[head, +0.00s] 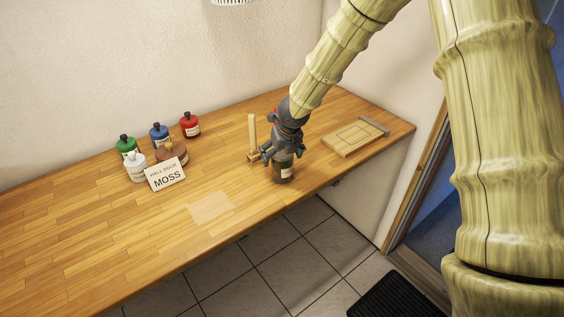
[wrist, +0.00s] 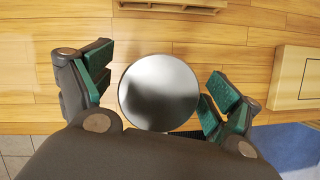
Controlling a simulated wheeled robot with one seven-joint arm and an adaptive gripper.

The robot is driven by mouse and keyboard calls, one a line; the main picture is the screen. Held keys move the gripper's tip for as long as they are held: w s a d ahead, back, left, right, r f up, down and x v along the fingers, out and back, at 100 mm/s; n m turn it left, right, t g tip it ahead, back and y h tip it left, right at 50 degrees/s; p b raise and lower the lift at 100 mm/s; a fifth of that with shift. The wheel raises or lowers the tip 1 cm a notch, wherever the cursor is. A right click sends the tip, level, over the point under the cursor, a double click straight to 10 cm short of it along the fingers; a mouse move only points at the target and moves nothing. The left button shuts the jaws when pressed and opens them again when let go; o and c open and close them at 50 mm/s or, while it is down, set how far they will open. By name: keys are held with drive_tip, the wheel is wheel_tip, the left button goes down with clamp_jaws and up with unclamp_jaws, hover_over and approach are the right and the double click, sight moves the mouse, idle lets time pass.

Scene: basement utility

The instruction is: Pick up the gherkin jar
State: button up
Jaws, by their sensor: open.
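The gherkin jar (head: 283,172) stands upright near the front edge of the wooden worktop. Its dark green glass and part of a pale label show below my gripper (head: 279,153). In the wrist view its round grey lid (wrist: 159,92) lies between the two fingers of my gripper (wrist: 158,98). The fingers are open, with a gap to the lid on each side. The upper part of the jar is hidden by my gripper in the head view.
A wooden stand with an upright post (head: 253,133) is just behind my gripper. A wooden board (head: 355,137) lies to the right. Several small bottles (head: 159,135) and a "MOSS" card (head: 166,175) stand at the left. A pale patch (head: 211,208) marks the otherwise clear front worktop (head: 90,245).

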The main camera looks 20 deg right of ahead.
drive_tip(key=shift+x, duration=0.85)
drive_tip(key=shift+d, duration=0.1)
drive_tip(key=shift+c, duration=0.2)
drive_tip(key=c, duration=1.4)
drive_tip(key=shift+r, duration=0.1)
